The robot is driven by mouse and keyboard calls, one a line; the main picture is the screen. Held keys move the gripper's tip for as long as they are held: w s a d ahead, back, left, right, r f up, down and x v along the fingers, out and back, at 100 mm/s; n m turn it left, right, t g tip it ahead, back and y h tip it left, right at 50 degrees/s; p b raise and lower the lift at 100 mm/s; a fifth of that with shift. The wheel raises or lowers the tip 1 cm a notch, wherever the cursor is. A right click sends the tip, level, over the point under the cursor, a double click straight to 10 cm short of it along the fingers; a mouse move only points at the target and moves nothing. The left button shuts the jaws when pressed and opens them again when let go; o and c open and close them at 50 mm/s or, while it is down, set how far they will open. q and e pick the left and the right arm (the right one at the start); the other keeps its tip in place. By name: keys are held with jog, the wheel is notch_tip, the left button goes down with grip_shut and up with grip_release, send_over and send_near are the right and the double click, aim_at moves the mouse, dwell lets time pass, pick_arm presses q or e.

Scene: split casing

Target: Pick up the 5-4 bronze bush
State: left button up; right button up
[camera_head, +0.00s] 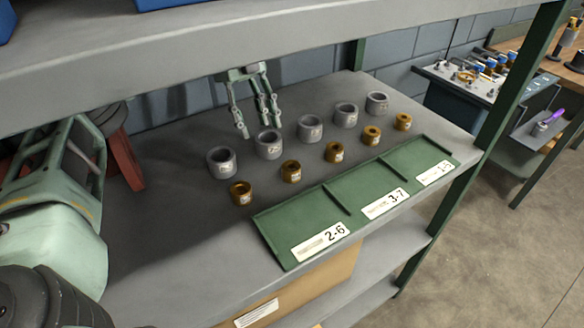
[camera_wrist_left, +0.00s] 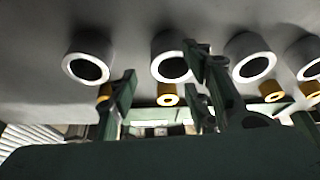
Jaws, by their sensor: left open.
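Several bronze bushes stand in a slanting row on the grey shelf: the near-left one (camera_head: 241,193), then others (camera_head: 291,171), (camera_head: 334,152), (camera_head: 371,135) and a far-right one (camera_head: 403,121). They carry small white labels, too small to read, so I cannot tell which is 5-4. My left gripper (camera_head: 259,130) hangs below the upper shelf, open and empty, with its fingertips just behind or above a grey ring (camera_head: 269,146). In the left wrist view, the gripper (camera_wrist_left: 160,75) shows open fingers with a bronze bush (camera_wrist_left: 168,94) beyond them. My right gripper is not in view.
Several larger grey rings (camera_head: 222,163) stand in a row behind the bushes. A green tray (camera_head: 280,232) with compartments labelled 2-6, 3-7 and 1-5 lies along the front edge. The upper shelf (camera_head: 300,45) limits height.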

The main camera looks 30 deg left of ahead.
aim_at(286, 165)
pick_arm(q)
jog(key=d, duration=0.1)
jog(key=s+d, duration=0.2)
jog(key=d, duration=0.1)
jog(key=shift+d+r+p, duration=0.1)
jog(key=shift+r+p, duration=0.05)
jog(key=shift+p, duration=0.15)
jog(key=d, duration=0.1)
jog(key=s+d, duration=0.1)
jog(key=d, duration=0.1)
jog(key=shift+s+d, duration=0.2)
jog(key=shift+d, duration=0.1)
jog(key=shift+s+d+p, duration=0.25)
jog(key=shift+d+p, duration=0.05)
jog(key=shift+d, duration=0.15)
jog(key=x, duration=0.5)
jog(key=shift+p, duration=0.3)
jog(key=shift+w+a, duration=0.1)
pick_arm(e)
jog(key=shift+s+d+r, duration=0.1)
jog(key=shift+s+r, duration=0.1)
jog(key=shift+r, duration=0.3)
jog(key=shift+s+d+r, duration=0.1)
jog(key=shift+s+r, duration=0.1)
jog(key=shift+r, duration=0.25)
pick_arm(q)
jog(key=shift+c, duration=0.2)
grip_shut()
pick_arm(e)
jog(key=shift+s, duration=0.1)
